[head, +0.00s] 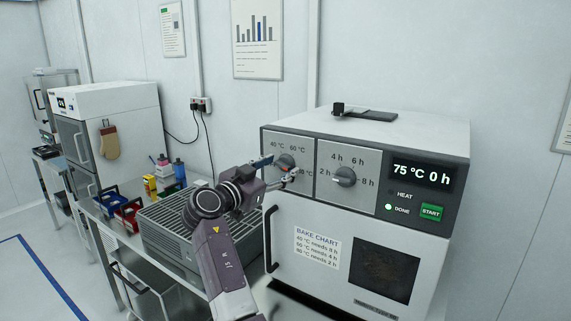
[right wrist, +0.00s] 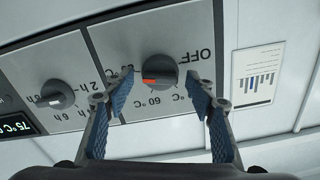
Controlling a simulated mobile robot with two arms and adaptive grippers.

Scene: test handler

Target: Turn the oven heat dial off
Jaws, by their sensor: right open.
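The oven (head: 440,146) stands at right in the head view. Its heat dial (head: 285,160) is the left one of two, partly hidden by my right gripper (head: 277,170). In the right wrist view, upside down, the heat dial (right wrist: 161,71) is dark grey with a red pointer mark on its left side, turned away from the OFF label (right wrist: 198,55). My right gripper (right wrist: 160,80) is open, its blue-padded fingers on either side of the dial. I cannot tell whether they touch it. My left gripper is not in view.
The timer dial (head: 345,176) sits right of the heat dial. The display (head: 421,175) reads 75 °C 0 h; the DONE lamp (head: 388,207) is lit. Below are a door handle (head: 269,240) and bake chart (head: 317,249). A grey slatted box (head: 165,238) stands left of the oven.

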